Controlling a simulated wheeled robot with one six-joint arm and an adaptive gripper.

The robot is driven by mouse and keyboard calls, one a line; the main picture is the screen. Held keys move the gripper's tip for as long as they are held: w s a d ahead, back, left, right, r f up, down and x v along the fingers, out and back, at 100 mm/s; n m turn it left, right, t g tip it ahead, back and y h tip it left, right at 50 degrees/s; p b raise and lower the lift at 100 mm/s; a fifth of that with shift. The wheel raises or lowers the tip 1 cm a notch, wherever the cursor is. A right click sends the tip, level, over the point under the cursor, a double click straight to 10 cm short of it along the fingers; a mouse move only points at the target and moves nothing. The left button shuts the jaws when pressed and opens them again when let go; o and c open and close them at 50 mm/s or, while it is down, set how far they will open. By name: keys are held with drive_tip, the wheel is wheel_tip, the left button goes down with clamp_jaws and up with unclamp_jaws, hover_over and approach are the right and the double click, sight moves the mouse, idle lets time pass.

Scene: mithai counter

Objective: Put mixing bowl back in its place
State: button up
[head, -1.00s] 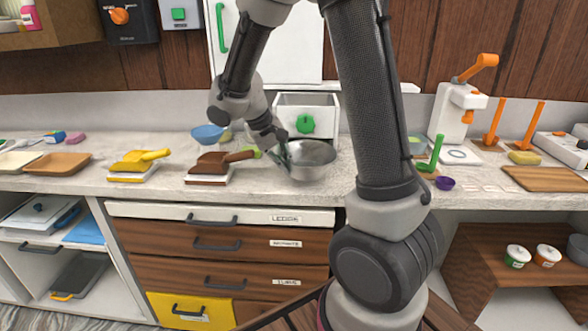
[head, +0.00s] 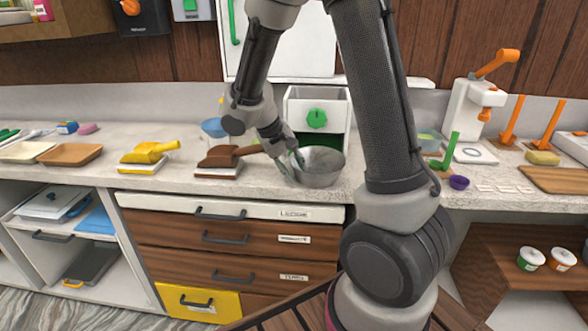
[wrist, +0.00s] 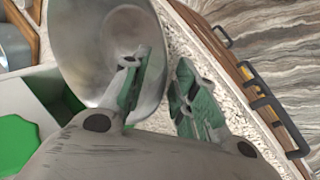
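The mixing bowl (head: 322,170) is a shiny grey metal bowl, near the front of the counter, in front of a white box with a green knob. My gripper (head: 291,162) is at its left rim. In the wrist view my gripper (wrist: 165,85) has one green-padded finger inside the bowl (wrist: 85,45) and the other outside, with the rim between them. I cannot tell whether the bowl's base touches the counter.
A white box with a green knob (head: 317,118) stands behind the bowl. A blue bowl (head: 213,128) is behind. A small purple bowl (head: 459,182) and a white press (head: 461,108) are right.

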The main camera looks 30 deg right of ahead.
drive_tip(key=v, duration=1.2)
drive_tip(key=s+d+r+t+y, duration=0.2)
drive_tip(key=s+d+r, duration=0.1)
drive_tip(key=s, duration=0.7)
drive_tip(key=s+d+r+n+t+y, duration=0.1)
drive_tip(key=s+d+r+t+y, duration=0.1)
drive_tip(key=s, duration=0.8)
drive_tip(key=shift+s+d+r+n+t+y, duration=0.15)
drive_tip(key=shift+d+r+n+t+y, duration=0.2)
drive_tip(key=shift+d+r+y, duration=0.5)
drive_tip(key=shift+d+f+h, duration=0.15)
drive_tip(key=shift+d+h, duration=0.05)
drive_tip(key=shift+h, duration=0.05)
